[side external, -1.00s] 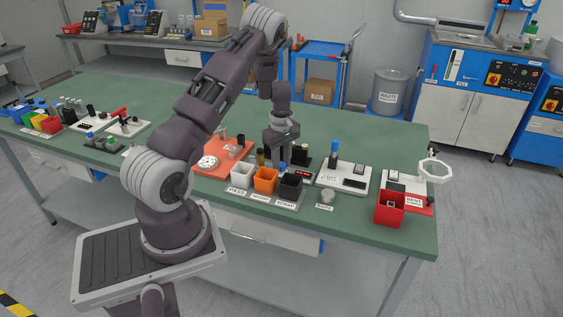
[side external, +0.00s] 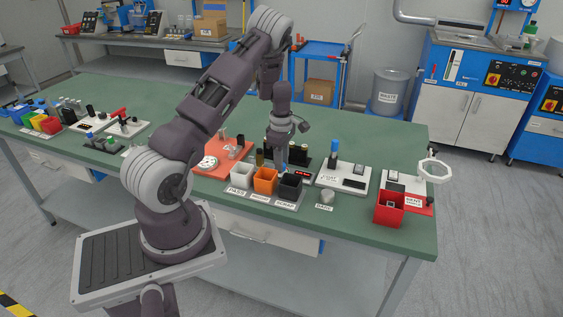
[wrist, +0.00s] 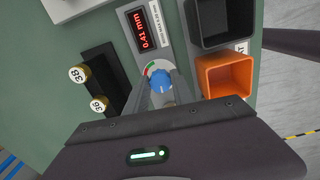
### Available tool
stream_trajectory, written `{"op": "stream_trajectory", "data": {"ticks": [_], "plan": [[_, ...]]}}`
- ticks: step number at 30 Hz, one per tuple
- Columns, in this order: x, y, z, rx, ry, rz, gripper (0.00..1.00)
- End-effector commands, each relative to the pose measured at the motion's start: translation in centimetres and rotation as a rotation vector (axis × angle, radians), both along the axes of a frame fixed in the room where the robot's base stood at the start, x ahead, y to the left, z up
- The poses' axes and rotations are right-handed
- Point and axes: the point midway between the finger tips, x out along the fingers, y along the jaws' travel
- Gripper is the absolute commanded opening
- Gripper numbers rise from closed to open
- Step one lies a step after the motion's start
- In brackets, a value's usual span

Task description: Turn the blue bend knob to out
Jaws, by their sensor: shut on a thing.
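The blue bend knob (wrist: 160,80) sits on a narrow grey gauge panel (wrist: 148,57) in the wrist view, with small red, white and green marks around its upper side. My gripper (wrist: 161,88) is over the panel, one finger on each side of the knob, shut on it. A pale line shows on the knob's top; its exact setting is too small to read. A red display (wrist: 146,30) above the knob reads about 0.41 mm. In the side view my gripper (side external: 284,170) points straight down behind the bins, and the knob is hard to make out there.
Close beside the panel stand an orange bin (wrist: 224,62) and a black bin (wrist: 196,38). On the other side is a black rack (wrist: 103,68) with brass cylinders marked 38 and 36. A white bin (side external: 241,170) and a red bin (side external: 377,208) stand farther off.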

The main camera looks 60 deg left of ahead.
Motion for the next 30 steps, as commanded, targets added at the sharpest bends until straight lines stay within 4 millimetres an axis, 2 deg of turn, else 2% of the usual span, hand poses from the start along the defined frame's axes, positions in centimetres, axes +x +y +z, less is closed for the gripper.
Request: {"op": "stream_trajectory", "data": {"ticks": [9, 10, 12, 13, 22, 30], "plan": [[0.1, 0.1, 0.1, 0.003, -0.004, 0.003, 0.00], [0.1, 0.1, 0.1, 0.003, -0.004, 0.003, 0.35], [0.1, 0.1, 0.1, 0.003, -0.003, 0.003, 0.49], [0.1, 0.1, 0.1, 0.003, -0.003, 0.002, 0.51], [0.1, 0.0, 0.3, 0.001, -0.002, 0.001, 0.51], [0.1, 0.1, 5.4, 0.004, -0.005, 0.001, 0.51]]}}
